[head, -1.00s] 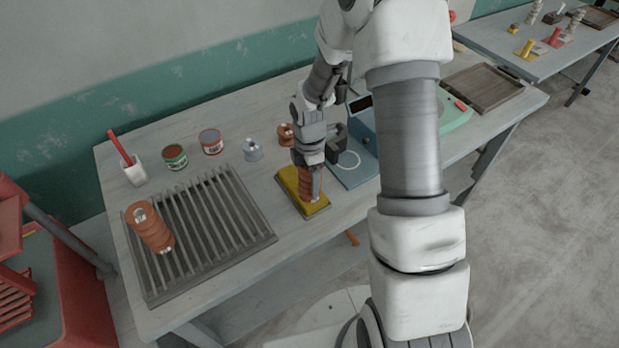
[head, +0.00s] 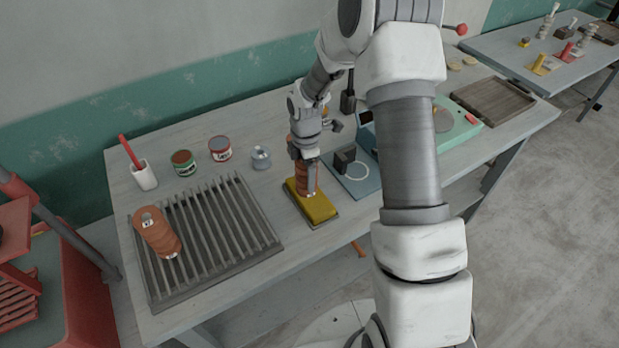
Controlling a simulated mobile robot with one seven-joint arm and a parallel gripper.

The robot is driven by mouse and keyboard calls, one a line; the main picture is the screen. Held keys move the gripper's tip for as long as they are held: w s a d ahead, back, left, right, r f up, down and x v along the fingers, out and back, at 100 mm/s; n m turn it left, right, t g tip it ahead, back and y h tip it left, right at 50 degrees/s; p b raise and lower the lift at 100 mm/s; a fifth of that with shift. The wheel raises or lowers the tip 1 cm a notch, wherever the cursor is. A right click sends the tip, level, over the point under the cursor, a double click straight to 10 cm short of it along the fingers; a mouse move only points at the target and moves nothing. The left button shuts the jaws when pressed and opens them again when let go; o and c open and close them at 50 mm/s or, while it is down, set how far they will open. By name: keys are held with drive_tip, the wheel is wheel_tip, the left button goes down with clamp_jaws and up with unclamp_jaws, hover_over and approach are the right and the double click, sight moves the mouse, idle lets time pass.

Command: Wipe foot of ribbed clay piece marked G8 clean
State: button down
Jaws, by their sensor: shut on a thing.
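My gripper (head: 304,160) is shut on an orange-brown ribbed clay piece (head: 306,180), held upright. The piece's lower end is at the back part of a yellow sponge (head: 320,208) in a dark shallow tray. It appears to touch the sponge, but I cannot be sure at this size. No mark is readable on the held piece.
A white cup with a red stick (head: 144,176), a green-labelled can (head: 183,163), a red-labelled can (head: 220,149) and a small grey-blue item (head: 261,157) line the back. A blue board with a dark block (head: 344,158) is right of the sponge. A wooden tray (head: 494,104) lies far right.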

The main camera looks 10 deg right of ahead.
drive_tip(key=shift+w+a, duration=0.2)
drive_tip(key=shift+w, duration=0.4)
drive_tip(key=shift+w+a, duration=0.15)
drive_tip(key=shift+w, duration=0.4)
idle(2.6)
drive_tip(key=shift+s, duration=0.1)
drive_tip(key=shift+s+d, duration=0.4)
drive_tip(key=shift+s, duration=0.85)
drive_tip(key=shift+s+d, duration=0.45)
drive_tip(key=shift+s, duration=0.75)
drive_tip(key=shift+s+d, duration=0.4)
drive_tip(key=shift+s, duration=0.85)
drive_tip(key=shift+w, duration=0.1)
drive_tip(key=shift+w+a, duration=0.4)
drive_tip(key=shift+w, duration=0.85)
drive_tip(key=shift+w+a, duration=0.45)
drive_tip(key=shift+w, duration=0.8)
drive_tip(key=shift+w+a, duration=0.4)
drive_tip(key=shift+w, duration=0.85)
drive_tip(key=shift+r, duration=0.15)
drive_tip(key=shift+r+p, duration=2.1)
drive_tip(key=shift+r, duration=1.3)
